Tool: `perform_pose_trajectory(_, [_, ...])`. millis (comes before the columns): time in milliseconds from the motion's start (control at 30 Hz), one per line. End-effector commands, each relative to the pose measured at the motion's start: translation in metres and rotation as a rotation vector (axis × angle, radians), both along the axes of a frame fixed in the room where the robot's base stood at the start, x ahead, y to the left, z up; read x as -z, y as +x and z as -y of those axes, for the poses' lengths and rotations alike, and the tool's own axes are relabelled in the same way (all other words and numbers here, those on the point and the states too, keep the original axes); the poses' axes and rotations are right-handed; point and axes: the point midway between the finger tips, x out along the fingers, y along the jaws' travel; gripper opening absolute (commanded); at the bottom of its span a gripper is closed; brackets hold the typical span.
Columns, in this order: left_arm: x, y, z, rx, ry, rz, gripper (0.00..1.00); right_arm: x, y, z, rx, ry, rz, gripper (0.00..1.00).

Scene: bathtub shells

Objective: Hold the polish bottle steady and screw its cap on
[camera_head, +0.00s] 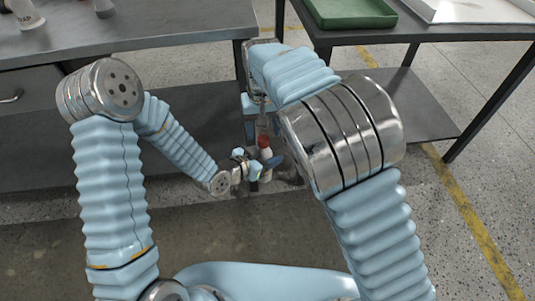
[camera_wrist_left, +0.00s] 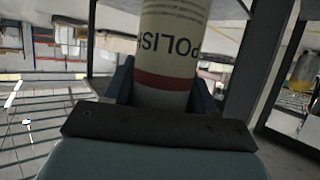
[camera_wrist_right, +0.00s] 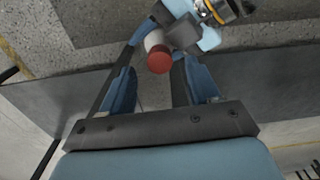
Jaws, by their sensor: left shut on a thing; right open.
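The polish bottle (camera_wrist_left: 170,45) has a pale label reading POLIS with a dark red band. My left gripper (camera_head: 258,168) is shut around its body; in the left wrist view a finger shows on each side of it. A red cap (camera_head: 265,142) sits at the bottle's top in the head view. In the right wrist view the cap (camera_wrist_right: 160,60) shows end-on, with the white bottle (camera_wrist_right: 153,40) behind it. My right gripper (camera_wrist_right: 160,85) is open, with the cap just beyond and between its blue fingers. Whether the cap is threaded tight cannot be seen.
A grey workbench (camera_head: 140,25) stands at the back left with bottles on it. A second table (camera_head: 420,40) at the back right bears a green tray (camera_head: 350,12). The bottle is held over open floor in front of them.

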Motion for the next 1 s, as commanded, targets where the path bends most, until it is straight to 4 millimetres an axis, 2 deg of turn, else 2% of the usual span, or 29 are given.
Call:
perform_pose_trajectory(200, [0.000, 0.000, 0.000, 0.000, -0.001, 0.001, 0.00, -0.049, 0.001, 0.000, 0.000, 0.003, 0.004, 0.61])
perform_pose_trajectory(433, [0.000, 0.000, 0.000, 0.000, -0.001, 0.001, 0.00, -0.085, 0.001, 0.000, 0.001, 0.002, 0.002, 0.61])
perform_pose_trajectory(667, [0.000, 0.000, 0.000, 0.000, -0.001, 0.001, 0.00, -0.096, 0.000, 0.000, 0.002, -0.001, 0.001, 0.61])
perform_pose_trajectory(900, [0.000, 0.000, 0.000, 0.000, -0.001, 0.001, 0.00, -0.096, 0.000, 0.000, 0.002, 0.000, 0.001, 0.61])
perform_pose_trajectory(1000, [0.000, 0.000, 0.000, 0.000, -0.001, 0.001, 0.00, -0.087, 0.006, 0.003, 0.006, 0.010, 0.003, 0.61])
